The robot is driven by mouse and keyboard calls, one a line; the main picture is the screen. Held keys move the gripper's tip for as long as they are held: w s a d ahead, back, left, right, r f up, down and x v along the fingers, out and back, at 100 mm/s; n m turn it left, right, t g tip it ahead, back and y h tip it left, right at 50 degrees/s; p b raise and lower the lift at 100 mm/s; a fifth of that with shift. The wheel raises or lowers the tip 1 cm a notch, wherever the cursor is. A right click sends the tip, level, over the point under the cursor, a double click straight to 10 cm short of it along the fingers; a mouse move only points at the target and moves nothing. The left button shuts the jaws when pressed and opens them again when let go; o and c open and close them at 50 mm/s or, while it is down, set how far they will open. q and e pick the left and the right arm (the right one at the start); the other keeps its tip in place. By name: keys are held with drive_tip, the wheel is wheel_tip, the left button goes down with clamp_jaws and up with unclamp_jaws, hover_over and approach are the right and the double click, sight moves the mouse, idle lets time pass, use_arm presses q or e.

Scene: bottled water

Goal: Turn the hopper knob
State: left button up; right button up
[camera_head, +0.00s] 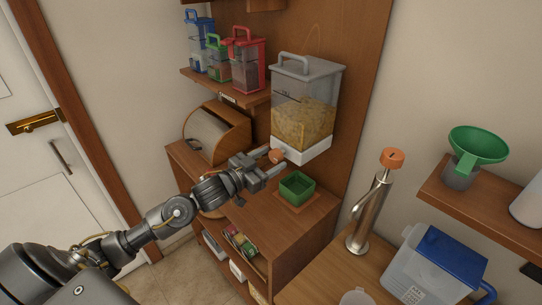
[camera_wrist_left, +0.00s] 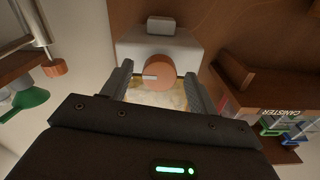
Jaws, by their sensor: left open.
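The hopper (camera_head: 302,120) is a clear container of yellowish grain with a grey lid and white base, mounted on a wooden panel. Its round orange knob (camera_head: 277,156) is on the front of the white base. In the left wrist view the knob (camera_wrist_left: 159,74) has a pale mark pointing left and sits between the two fingertips. My left gripper (camera_head: 272,162) is open, with a finger on each side of the knob and a visible gap on both sides. My right gripper is in neither view.
A green square container (camera_head: 297,187) stands on the wooden cabinet below the hopper. A bread box (camera_head: 216,135) is behind my left gripper. Lidded canisters (camera_head: 247,62) stand on the upper shelf. A metal dispenser (camera_head: 369,212) and blue-lidded jug (camera_head: 437,268) are at right.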

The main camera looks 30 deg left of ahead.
use_arm(q)
drive_tip(key=shift+w+d, duration=0.15)
drive_tip(key=shift+w, duration=0.2)
drive_tip(key=shift+c, duration=0.2)
drive_tip(key=c, duration=0.9)
drive_tip(key=shift+c, duration=0.2)
